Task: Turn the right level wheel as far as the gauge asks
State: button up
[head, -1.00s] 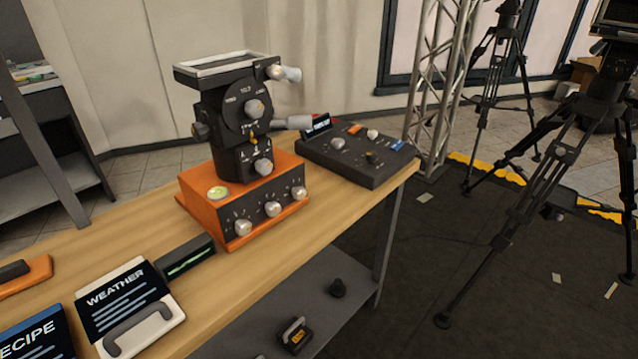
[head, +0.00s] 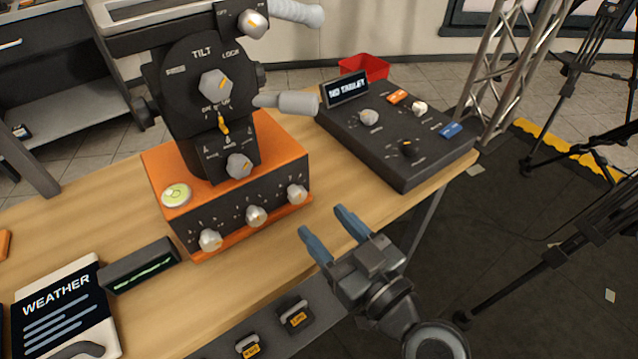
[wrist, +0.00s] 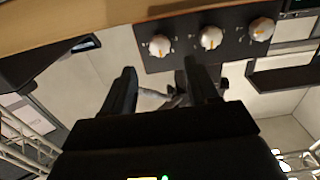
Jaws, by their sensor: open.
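The orange box (head: 275,140) under the camera head has three silver level wheels on its dark front. The right level wheel (head: 297,194) is at the right end, with an orange mark on it. The wrist view seems upside down, so the right level wheel (wrist: 160,45) shows at its left there. My gripper (head: 328,224) is open and empty, in front of and below the right wheel, apart from it. In the wrist view its fingertips (wrist: 160,70) point toward that wheel. A small dark display (head: 140,267) with a green line, perhaps the gauge, stands left of the box.
The middle wheel (head: 256,215) and left wheel (head: 210,240) are close by. A bubble level (head: 176,194) sits on the box. A dark console (head: 395,150) stands to the right, a red bin (head: 365,67) behind it. A weather card (head: 60,305) lies front left.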

aim_at(300, 197)
jog(key=p+x, duration=0.2)
jog(key=x, duration=0.4)
jog(key=shift+r, duration=0.15)
jog(key=shift+w+a, duration=0.4)
jog(key=shift+w, duration=0.1)
jog(key=shift+c, duration=0.3)
jog(key=c, duration=1)
